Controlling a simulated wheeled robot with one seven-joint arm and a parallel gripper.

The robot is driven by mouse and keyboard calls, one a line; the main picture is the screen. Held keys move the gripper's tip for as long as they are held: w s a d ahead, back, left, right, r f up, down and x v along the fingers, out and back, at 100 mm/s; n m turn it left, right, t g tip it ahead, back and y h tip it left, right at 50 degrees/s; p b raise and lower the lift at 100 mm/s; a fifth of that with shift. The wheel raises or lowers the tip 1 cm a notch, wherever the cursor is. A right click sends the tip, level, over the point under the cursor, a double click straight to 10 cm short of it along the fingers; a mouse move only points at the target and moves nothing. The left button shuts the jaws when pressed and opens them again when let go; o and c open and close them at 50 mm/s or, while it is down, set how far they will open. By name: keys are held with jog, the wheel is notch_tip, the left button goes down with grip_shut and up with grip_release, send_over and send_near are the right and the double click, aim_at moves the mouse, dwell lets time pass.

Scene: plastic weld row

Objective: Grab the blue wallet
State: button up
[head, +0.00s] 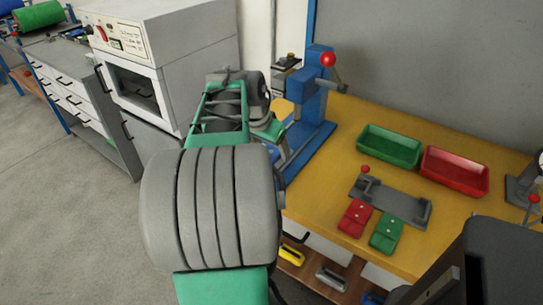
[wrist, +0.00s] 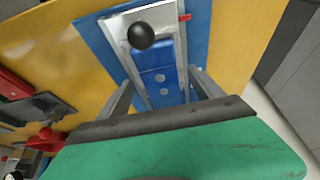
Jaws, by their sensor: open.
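My gripper (wrist: 163,86) is open, with one finger left and one right of the wallet's near part. I cannot tell whether the fingers touch it. In the head view my own arm hides most of the gripper and the wallet.
A blue press (head: 312,105) with a red-knobbed lever stands on the yellow bench (head: 345,125). A black ball knob (wrist: 141,35) rises over the holder. A red wallet (head: 355,217), a green wallet (head: 387,234), a green tray (head: 390,147) and a red tray (head: 454,172) are farther right.

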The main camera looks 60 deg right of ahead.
jog(key=shift+d+f, duration=0.1)
jog(key=shift+f, duration=0.15)
jog(key=shift+f, duration=0.15)
jog(key=c, duration=1.6)
